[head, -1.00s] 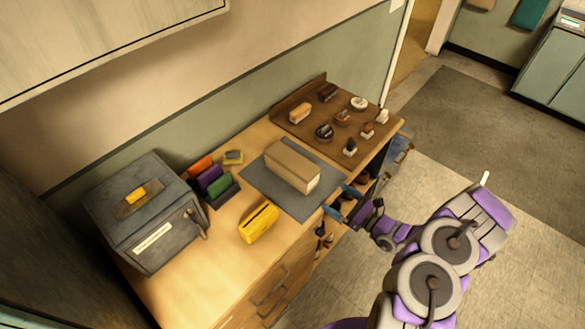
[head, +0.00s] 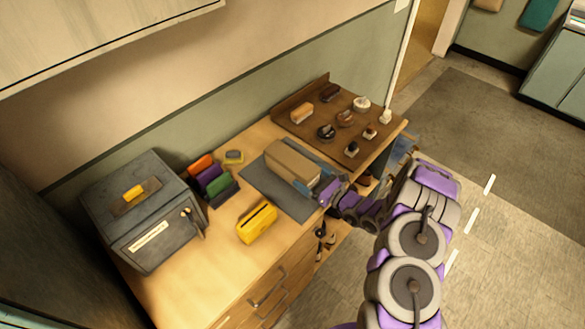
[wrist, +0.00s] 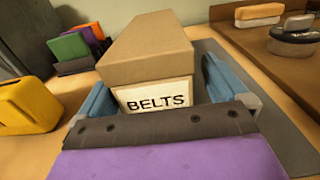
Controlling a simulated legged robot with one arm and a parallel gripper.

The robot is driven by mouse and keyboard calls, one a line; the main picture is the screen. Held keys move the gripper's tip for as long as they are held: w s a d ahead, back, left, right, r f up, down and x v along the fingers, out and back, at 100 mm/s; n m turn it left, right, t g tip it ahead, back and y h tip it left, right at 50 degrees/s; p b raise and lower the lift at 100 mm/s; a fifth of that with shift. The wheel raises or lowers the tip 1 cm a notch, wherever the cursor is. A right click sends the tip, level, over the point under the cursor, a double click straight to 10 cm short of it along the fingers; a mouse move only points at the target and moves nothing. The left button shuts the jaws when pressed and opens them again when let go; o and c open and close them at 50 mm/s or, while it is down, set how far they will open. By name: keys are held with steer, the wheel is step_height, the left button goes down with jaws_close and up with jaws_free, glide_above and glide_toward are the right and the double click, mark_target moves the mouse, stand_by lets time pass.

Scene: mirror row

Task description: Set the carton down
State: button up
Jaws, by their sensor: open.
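The carton (head: 292,160) is a tan box lying on the dark grey mat (head: 258,180) on the bench. In the wrist view the carton (wrist: 148,47) shows its end with a white label reading BELTS. My gripper (head: 316,187) is at the carton's near end. In the wrist view its blue fingers (wrist: 155,92) are apart, one on each side of the labelled end. I cannot tell whether either finger touches the carton. The far end of the carton is hidden in the wrist view.
A yellow holder (head: 257,222) stands left of the mat. A dark metal box (head: 145,215) and coloured blocks (head: 208,177) are further left. A brown board (head: 300,132) with brushes and small items lies behind right. Bare bench top shows at the front left.

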mark_target(301, 173)
steer(key=x, duration=0.3)
steer(key=shift+a+f, duration=0.1)
steer(key=shift+a, duration=0.65)
steer(key=shift+d, duration=0.6)
steer(key=c, duration=0.9)
steer(key=shift+a, duration=0.35)
steer(key=c, duration=0.4)
steer(key=shift+o, duration=0.2)
